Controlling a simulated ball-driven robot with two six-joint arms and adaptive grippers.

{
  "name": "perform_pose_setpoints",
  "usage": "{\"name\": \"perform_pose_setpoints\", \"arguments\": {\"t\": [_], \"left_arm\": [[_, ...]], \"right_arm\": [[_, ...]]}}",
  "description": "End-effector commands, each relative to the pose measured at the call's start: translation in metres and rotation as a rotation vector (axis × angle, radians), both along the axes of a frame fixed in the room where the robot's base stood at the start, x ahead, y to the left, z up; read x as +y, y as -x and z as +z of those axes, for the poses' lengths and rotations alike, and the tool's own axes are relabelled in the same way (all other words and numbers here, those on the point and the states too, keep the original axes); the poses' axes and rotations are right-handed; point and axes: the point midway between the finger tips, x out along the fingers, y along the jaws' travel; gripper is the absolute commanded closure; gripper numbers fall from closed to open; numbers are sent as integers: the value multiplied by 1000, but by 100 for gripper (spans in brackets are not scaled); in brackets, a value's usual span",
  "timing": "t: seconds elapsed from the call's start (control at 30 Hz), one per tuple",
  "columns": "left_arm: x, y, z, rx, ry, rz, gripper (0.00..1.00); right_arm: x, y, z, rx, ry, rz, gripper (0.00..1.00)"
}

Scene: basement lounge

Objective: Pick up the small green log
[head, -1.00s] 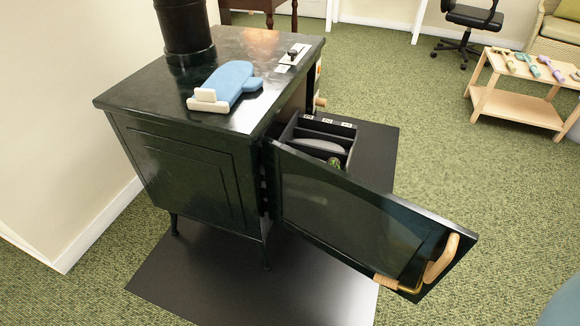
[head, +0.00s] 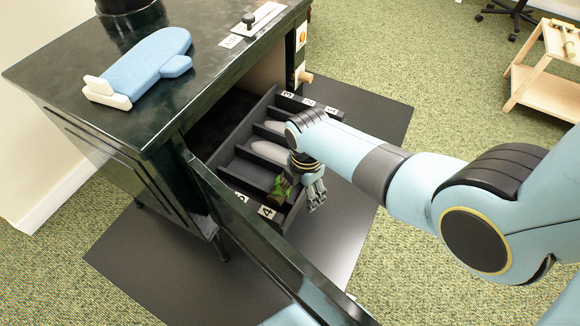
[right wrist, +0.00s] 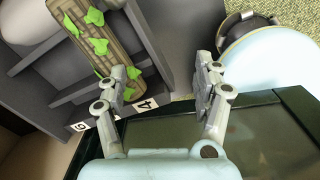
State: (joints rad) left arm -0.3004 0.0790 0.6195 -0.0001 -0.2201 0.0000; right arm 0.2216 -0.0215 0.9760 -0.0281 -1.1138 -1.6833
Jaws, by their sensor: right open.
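The small log is brown wood with green leaves (right wrist: 105,35). It lies in a slot of the dark divided tray, by the label 4; in the head view (head: 280,188) it is partly hidden by my gripper. My right gripper (head: 313,190) is open above the tray's near right edge. In the right wrist view its fingers (right wrist: 166,70) stand apart with nothing between them. The left finger overlaps the log's lower end in that picture; I cannot tell if they touch. My left gripper is not in view.
The open stove door (head: 245,225) stands close on the near side. A blue mitt (head: 145,62) lies on the stove top. A wooden table (head: 545,75) stands far right.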

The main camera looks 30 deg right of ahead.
Motion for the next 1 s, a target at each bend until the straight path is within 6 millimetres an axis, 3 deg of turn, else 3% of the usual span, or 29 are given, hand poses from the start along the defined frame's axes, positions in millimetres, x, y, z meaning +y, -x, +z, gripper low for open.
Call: {"name": "perform_pose_setpoints", "arguments": {"t": [0.03,0.1,0.27,0.47,0.77,1.0], "left_arm": [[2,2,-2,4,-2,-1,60],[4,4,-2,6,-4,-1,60],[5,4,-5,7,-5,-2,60],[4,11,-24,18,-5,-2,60],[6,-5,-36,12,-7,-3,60],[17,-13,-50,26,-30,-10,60]], "right_arm": [[4,-21,17,-3,-1,97,32],[8,-39,36,2,-3,217,32],[13,-59,57,12,-7,369,32],[14,-60,27,19,-9,396,32],[15,-60,-3,16,-9,394,32],[19,-57,-42,19,-9,393,32]]}}
